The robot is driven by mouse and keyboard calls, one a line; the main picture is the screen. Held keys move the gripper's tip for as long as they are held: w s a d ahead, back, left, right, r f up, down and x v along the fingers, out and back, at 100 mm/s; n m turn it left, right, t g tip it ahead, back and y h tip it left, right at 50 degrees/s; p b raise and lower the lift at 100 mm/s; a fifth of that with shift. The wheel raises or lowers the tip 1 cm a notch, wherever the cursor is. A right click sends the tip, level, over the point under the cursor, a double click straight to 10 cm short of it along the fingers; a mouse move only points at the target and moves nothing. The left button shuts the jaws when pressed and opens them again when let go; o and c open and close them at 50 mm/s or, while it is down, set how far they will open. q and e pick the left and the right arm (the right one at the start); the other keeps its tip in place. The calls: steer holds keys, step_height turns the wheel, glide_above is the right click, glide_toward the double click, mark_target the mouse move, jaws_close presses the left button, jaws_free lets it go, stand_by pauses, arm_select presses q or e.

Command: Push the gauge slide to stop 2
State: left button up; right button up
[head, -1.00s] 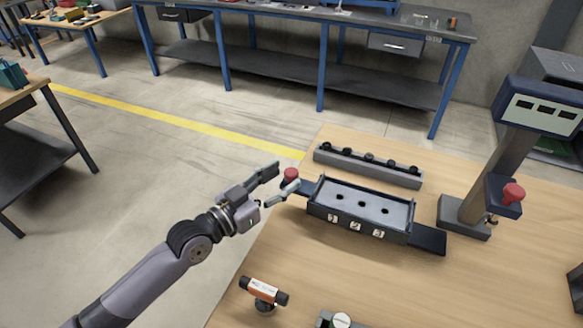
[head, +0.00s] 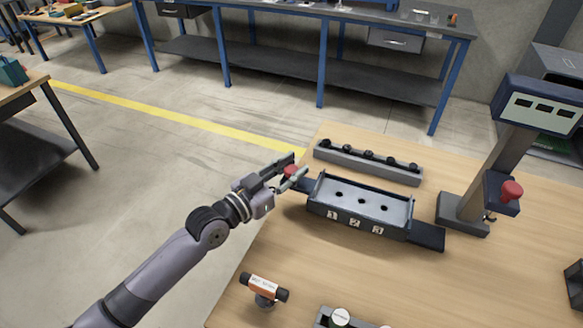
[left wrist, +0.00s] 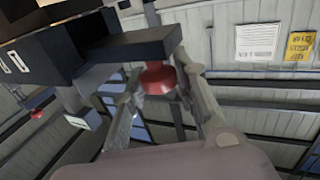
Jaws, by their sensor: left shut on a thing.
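The gauge slide is a dark bar running through a grey fixture (head: 350,213) on the wooden table, with stops marked 1, 2 and 3 on its front. The bar's right end (head: 428,236) sticks out past the fixture. Its red knob (head: 291,171) is at the left end, and the knob also shows in the left wrist view (left wrist: 158,79). My left gripper (head: 293,172) is shut on the red knob, a finger on either side. The fixture's top plate has three dark holes. My right gripper is in neither view.
A grey rail with several dark knobs (head: 368,161) lies behind the fixture. A gauge stand (head: 480,190) with a display and a red button is at the right. A small orange-labelled device (head: 265,289) stands near the front left table edge.

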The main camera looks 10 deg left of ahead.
mark_target(310, 185)
arm_select(q)
jaws_close()
steer(key=d+p, duration=0.1)
steer(key=d, duration=0.1)
steer(key=s+d+p, duration=0.1)
steer(key=d, duration=0.1)
steer(key=shift+d+p, duration=0.25)
steer(key=shift+p, duration=0.05)
steer(key=shift+d, duration=0.25)
steer(key=o, duration=0.6)
jaws_free()
steer(key=shift+a, duration=0.15)
steer(key=v, duration=1.2)
